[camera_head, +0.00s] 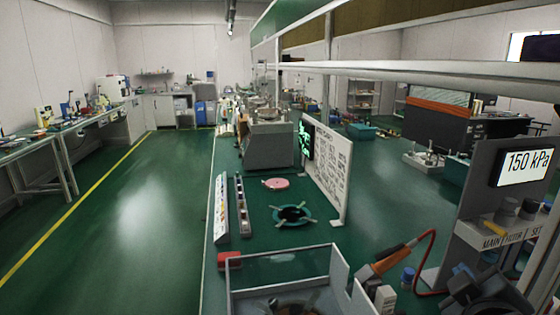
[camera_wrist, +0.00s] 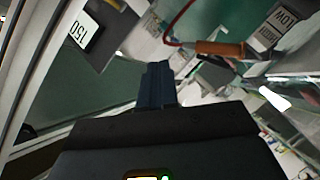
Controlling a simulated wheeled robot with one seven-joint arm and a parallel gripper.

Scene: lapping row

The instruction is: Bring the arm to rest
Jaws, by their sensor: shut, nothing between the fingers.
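My gripper (camera_wrist: 157,68) shows in the wrist view as dark fingers pressed together, shut with nothing held between them. The fingers point toward the top of that view, up in the air, touching nothing that I can see. In the wrist view, a display reading 150 (camera_wrist: 82,33) lies to the upper left of the fingers, and an orange handle (camera_wrist: 220,48) lies to the upper right.
A bench (camera_head: 255,200) holds a pink disc (camera_head: 276,183), a dark ring with arms (camera_head: 291,214) and a white board (camera_head: 330,165). A display reading 150 kPa (camera_head: 527,162) and a red hose (camera_head: 424,270) stand at right. The green aisle floor (camera_head: 140,215) at left is clear.

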